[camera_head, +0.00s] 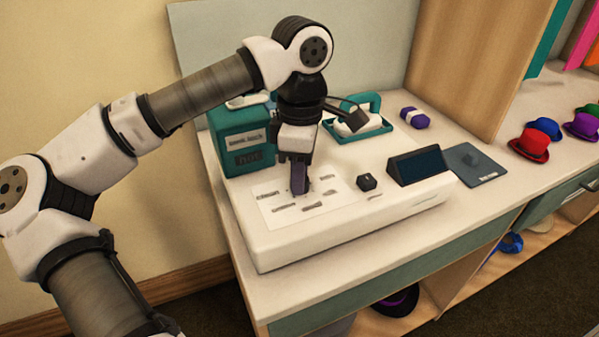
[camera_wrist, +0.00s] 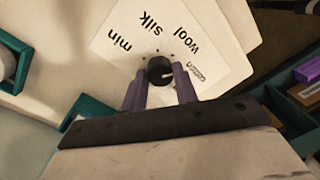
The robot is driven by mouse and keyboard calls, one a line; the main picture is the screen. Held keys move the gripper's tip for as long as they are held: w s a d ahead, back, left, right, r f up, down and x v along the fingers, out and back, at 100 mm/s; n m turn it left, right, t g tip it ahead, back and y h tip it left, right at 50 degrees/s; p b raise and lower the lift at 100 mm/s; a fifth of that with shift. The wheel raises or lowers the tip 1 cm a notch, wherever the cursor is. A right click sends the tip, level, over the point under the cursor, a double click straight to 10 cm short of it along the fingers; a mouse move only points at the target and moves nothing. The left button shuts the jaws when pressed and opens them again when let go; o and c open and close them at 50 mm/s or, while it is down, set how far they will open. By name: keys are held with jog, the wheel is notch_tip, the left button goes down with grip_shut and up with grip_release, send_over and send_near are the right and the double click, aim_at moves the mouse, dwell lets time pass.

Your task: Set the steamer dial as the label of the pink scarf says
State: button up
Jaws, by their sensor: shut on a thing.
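The steamer's white panel (camera_head: 340,215) lies on the counter with a printed label sheet on top. My gripper (camera_head: 299,188) points down at that sheet and hides the dial there in the head view. In the wrist view the round black dial (camera_wrist: 160,70) sits between the purple fingertips of my gripper (camera_wrist: 160,88), which is shut on it. Around the dial I read "min", "silk" and "wool", plus a smaller word at right that is hard to read. A pale pointer mark on the dial faces right, toward that small word. A pink cloth (camera_head: 580,45) hangs at the upper right; no label on it is readable.
A teal box (camera_head: 240,140) stands behind the panel at left. A small black knob (camera_head: 366,182) and dark screen (camera_head: 420,167) are on the panel.

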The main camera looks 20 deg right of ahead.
jog(key=shift+m, duration=1.7)
jog(key=o, duration=1)
jog(key=r, duration=0.9)
jog(key=r+p, duration=0.1)
jog(key=r, duration=0.3)
jog(key=shift+w+d+r, duration=0.25)
jog(key=shift+d+r, duration=0.15)
